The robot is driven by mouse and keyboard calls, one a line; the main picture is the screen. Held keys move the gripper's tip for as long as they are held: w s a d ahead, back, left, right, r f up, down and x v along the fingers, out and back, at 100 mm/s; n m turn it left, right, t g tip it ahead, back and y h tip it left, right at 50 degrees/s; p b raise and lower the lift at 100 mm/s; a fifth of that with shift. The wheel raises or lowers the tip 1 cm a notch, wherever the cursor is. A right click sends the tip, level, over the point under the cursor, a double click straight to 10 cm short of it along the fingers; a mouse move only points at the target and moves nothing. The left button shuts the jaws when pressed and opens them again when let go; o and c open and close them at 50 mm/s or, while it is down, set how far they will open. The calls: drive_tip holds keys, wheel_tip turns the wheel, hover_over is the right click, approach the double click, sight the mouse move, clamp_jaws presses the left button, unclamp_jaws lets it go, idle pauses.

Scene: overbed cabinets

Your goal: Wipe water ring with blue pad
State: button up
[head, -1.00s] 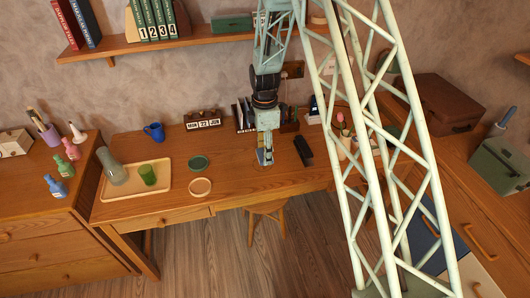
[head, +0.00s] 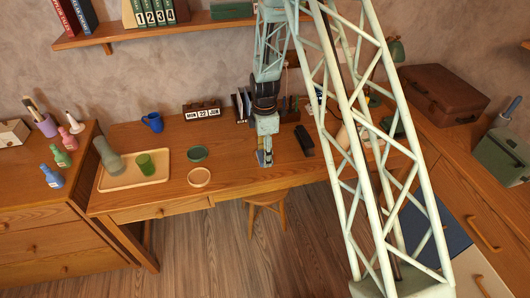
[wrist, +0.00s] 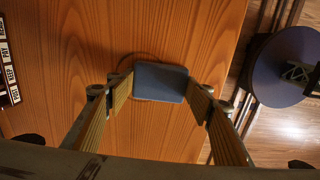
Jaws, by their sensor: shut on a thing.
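The blue pad (wrist: 160,82) is a flat, dark blue-grey rectangle. In the wrist view my gripper (wrist: 160,92) is shut on it, with one finger at each side edge. In the head view my gripper (head: 265,160) points straight down at the desk, near its front edge, with a bit of blue at its tip. The water ring (wrist: 137,57) shows as a faint darker arc on the wood, just beyond the pad's upper left edge; the pad covers the rest. The pad appears to lie at the desk surface, but contact is hard to tell.
A black box (head: 304,140) lies right of my gripper. Green (head: 197,153) and tan (head: 199,177) round coasters lie left. A tray (head: 134,177) holds a carafe and green cup. A calendar (head: 203,111) and books stand behind. A stool (head: 267,198) stands in front.

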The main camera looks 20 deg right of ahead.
drive_tip(key=shift+w, duration=0.55)
drive_tip(key=shift+w+r, duration=0.15)
drive_tip(key=shift+w, duration=0.65)
drive_tip(key=shift+w+p, duration=0.45)
drive_tip(key=shift+w, duration=0.6)
drive_tip(key=shift+w+p, duration=0.3)
drive_tip(key=shift+w, duration=0.85)
drive_tip(key=shift+s+f, duration=0.25)
drive_tip(key=shift+s, duration=3.7)
drive_tip(key=shift+r, duration=0.15)
drive_tip(key=shift+w+a, duration=0.1)
drive_tip(key=shift+w, duration=3.9)
drive_tip(key=shift+s+b, duration=0.85)
drive_tip(key=shift+s, duration=3.2)
wheel_tip(320, 180, up, 4)
drive_tip(key=shift+f+p, duration=0.2)
drive_tip(key=shift+p, duration=0.45)
drive_tip(key=shift+w+r+p, duration=0.2)
drive_tip(key=shift+r+p, duration=0.1)
drive_tip(key=shift+r, duration=0.25)
drive_tip(key=shift+r+p, duration=0.6)
drive_tip(key=shift+r, duration=1.15)
